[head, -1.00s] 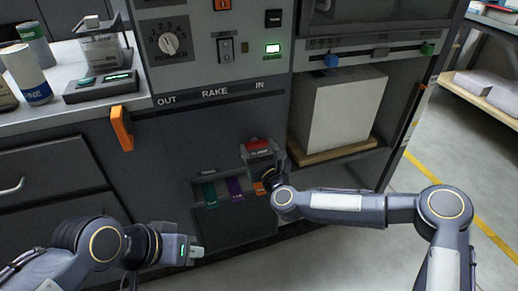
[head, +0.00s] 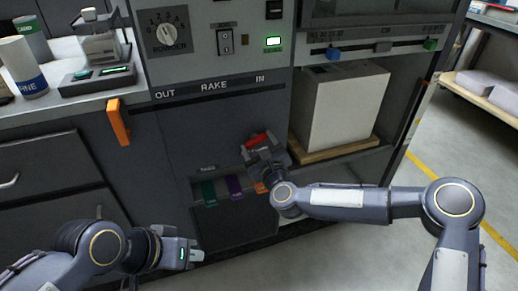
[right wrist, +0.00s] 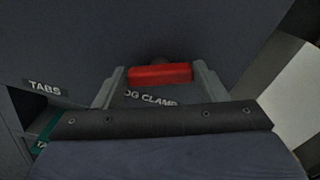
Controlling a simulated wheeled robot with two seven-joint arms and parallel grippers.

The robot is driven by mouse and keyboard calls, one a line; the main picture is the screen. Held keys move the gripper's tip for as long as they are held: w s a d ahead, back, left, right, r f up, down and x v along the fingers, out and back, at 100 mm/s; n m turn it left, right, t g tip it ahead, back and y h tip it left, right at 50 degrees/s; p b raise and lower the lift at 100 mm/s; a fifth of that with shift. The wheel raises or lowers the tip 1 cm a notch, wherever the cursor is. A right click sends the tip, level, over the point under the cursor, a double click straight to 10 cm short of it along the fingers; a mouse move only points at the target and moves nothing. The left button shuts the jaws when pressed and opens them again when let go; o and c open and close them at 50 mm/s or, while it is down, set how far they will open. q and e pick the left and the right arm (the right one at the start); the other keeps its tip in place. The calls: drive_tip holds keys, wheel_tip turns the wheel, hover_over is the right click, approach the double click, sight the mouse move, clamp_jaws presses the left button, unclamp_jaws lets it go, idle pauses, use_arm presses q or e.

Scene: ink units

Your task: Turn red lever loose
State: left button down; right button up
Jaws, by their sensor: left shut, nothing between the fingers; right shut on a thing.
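The red lever (head: 258,139) is on the dark lower panel of the machine, below the RAKE slot. It appears slightly tilted in the head view. In the right wrist view the red lever (right wrist: 158,75) lies between the two fingers, over a partly hidden label ending in CLAMP. My right gripper (head: 262,146) is shut on the lever, and its wrist hides part of the panel below. My left gripper (head: 196,255) is shut and empty, low at the left in front of the cabinet, away from the lever.
Left of the lever's lower side, a TABS slot holds a green tab (head: 209,193) and a purple tab (head: 234,186). An orange handle (head: 118,122) juts out at the left. A white block (head: 342,105) sits in the bay on the right.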

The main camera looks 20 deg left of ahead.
drive_tip(key=n+b, duration=0.1)
drive_tip(key=n, duration=0.2)
drive_tip(key=n+b, duration=0.2)
drive_tip(key=n, duration=0.1)
drive_tip(key=shift+s+a+f+n, duration=0.1)
drive_tip(key=shift+f+n, duration=0.05)
drive_tip(key=shift+n, duration=0.15)
drive_tip(key=n+b, duration=0.1)
drive_tip(key=n, duration=0.2)
drive_tip(key=shift+f+n+b, duration=0.1)
drive_tip(key=shift+n+b, duration=0.6)
drive_tip(key=shift+n, duration=1)
drive_tip(key=o, duration=1)
drive_tip(key=shift+p+v, duration=0.6)
drive_tip(key=shift+v, duration=3.3)
